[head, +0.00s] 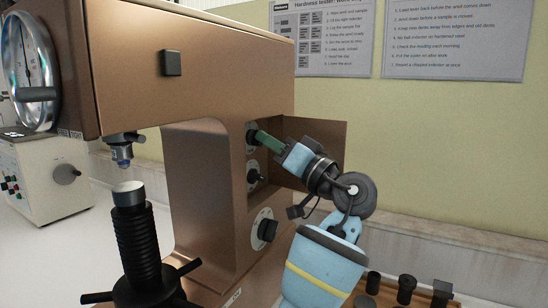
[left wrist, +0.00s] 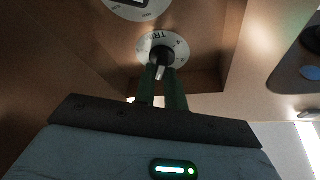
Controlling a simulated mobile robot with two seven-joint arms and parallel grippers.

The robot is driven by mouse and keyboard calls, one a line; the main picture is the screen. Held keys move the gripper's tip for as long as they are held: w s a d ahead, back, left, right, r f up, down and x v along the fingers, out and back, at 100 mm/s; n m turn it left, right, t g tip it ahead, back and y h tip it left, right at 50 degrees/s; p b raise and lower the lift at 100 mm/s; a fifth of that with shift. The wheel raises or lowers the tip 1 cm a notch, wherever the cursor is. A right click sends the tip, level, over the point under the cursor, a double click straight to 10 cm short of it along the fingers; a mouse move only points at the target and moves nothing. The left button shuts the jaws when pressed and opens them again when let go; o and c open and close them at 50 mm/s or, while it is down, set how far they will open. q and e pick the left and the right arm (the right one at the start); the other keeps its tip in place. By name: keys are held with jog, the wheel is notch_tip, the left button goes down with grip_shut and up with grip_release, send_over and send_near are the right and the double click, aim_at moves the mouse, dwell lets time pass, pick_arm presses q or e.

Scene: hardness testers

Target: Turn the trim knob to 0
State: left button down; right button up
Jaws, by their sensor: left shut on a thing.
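The trim knob (left wrist: 161,57) is black with a light pointer, on a round white dial plate (left wrist: 181,45) marked TRIM in the left wrist view. The pointer's exact reading is too small to tell. My right gripper is not in view.
A middle knob (head: 254,175) and a lower knob (head: 266,230) sit below on the brown tester (head: 190,60). An open brown flap (head: 325,135) stands close behind my gripper. The screw post (head: 135,235) is at left; a wooden rack (head: 425,297) holds several dark parts at lower right.

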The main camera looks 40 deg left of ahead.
pick_arm(q)
jog(key=shift+n+g+b, duration=0.4)
jog(key=shift+n+b, duration=0.05)
jog(key=shift+n, duration=0.25)
jog(key=c, duration=1.5)
grip_release()
jog(key=shift+o, duration=0.2)
jog(key=b+v, duration=0.1)
jog(key=v, duration=0.7)
